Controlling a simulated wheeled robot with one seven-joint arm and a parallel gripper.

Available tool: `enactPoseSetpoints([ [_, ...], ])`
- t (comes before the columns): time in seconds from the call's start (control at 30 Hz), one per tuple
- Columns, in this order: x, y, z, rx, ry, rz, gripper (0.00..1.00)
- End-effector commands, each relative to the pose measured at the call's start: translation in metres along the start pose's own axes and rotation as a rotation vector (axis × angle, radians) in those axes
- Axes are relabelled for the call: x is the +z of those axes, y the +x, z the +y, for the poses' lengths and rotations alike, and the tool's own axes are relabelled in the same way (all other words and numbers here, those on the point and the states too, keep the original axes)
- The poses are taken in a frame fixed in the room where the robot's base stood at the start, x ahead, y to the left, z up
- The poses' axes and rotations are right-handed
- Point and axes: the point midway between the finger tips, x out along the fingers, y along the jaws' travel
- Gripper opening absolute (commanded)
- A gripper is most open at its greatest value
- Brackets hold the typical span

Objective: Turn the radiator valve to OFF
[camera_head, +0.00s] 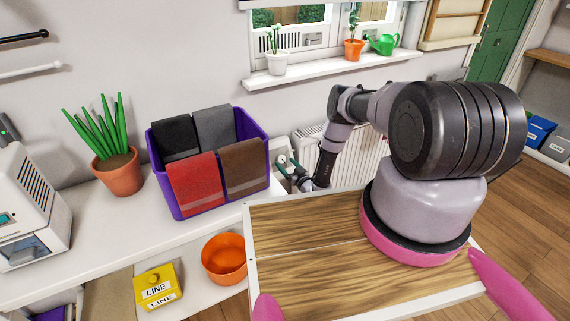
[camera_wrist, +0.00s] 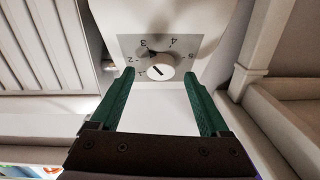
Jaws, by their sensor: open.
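The radiator valve's round white knob (camera_wrist: 160,69) sits on a grey dial plate in the wrist view, with a short dark slanted mark on its face. In the head view my gripper (camera_head: 293,174) is beside the radiator (camera_head: 352,157), behind the counter, and the valve is small and partly hidden there.
A purple bin (camera_head: 208,200) with folded cloths stands left of my gripper. A wooden-topped surface (camera_head: 305,235) lies in front. The wrist view shows radiator panels (camera_wrist: 45,45) at left and a pale post (camera_wrist: 262,45) at right, close to the valve.

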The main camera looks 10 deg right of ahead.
Motion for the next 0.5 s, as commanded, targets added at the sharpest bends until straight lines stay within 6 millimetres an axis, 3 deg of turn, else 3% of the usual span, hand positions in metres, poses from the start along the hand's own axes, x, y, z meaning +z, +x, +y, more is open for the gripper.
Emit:
enactPoseSetpoints([
  [0.17, -0.0003, 0.0125, -0.0005, -0.001, 0.001, 0.001, 0.80],
  [0.43, -0.0001, 0.0136, -0.0003, 0.000, 0.002, 0.000, 0.80],
  [0.47, -0.0001, 0.0135, -0.0003, 0.000, 0.002, 0.000, 0.72],
  [0.5, -0.0001, 0.0135, -0.0003, 0.000, 0.002, 0.000, 0.57],
])
